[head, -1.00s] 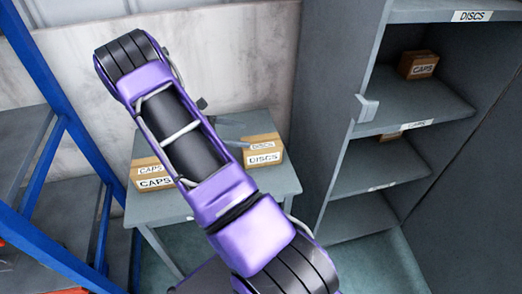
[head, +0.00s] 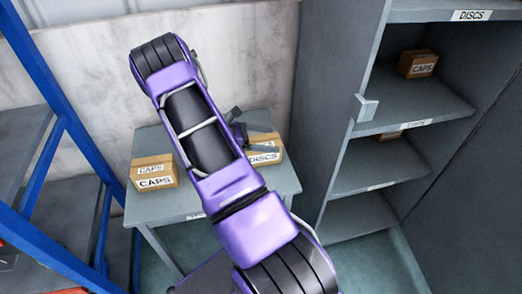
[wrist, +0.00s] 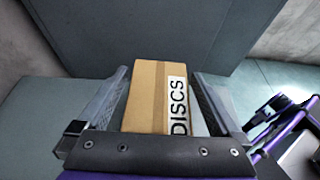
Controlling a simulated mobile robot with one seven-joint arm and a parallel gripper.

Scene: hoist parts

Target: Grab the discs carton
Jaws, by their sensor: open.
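The discs carton (head: 265,156) is a small brown box with a white DISCS label. It stands on the right part of the grey table (head: 200,207), partly hidden behind my gripper in the head view. In the wrist view the discs carton (wrist: 148,95) is between the two fingers of my gripper (wrist: 160,95). The fingers are open, one on each side of the box, with a visible gap at the right finger. Whether the left finger touches it, I cannot tell.
A caps carton (head: 153,172) stands on the left of the table. A blue rack (head: 62,125) stands at the left. A pale wall is behind the table.

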